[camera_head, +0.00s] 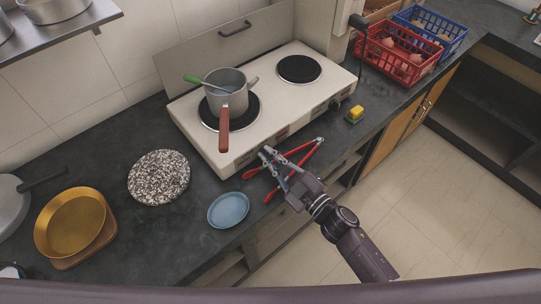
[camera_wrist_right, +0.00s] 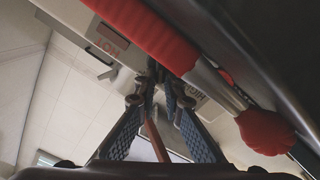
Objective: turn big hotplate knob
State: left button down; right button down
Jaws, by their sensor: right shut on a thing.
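The white two-plate hotplate (camera_head: 190,116) stands along the back of the dark counter. Its left plate (camera_head: 254,112) carries a grey pot (camera_head: 228,88) and looks the larger; its right plate (camera_head: 299,69) is bare. My right gripper (camera_head: 267,154) reaches the hotplate's front face below the left plate. In the right wrist view its fingers (camera_wrist_right: 156,88) are closed together at the front panel, around a small dark part that seems to be the big plate's knob; the fingers hide most of it. My left gripper is not in view.
Red-handled tongs (camera_head: 310,152) lie on the counter close beside my right gripper; their red parts (camera_wrist_right: 265,131) run past it in the wrist view. The pot's brown handle (camera_head: 224,130) overhangs the front.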

jog(key=shift+w+a+r, duration=0.1)
jog(key=shift+r, duration=0.25)
jog(key=c, duration=2.2)
grip_release()
jog(key=shift+o, duration=0.8)
jog(key=shift+f, duration=0.2)
jog(key=v, duration=1.2)
jog(key=shift+c, duration=0.6)
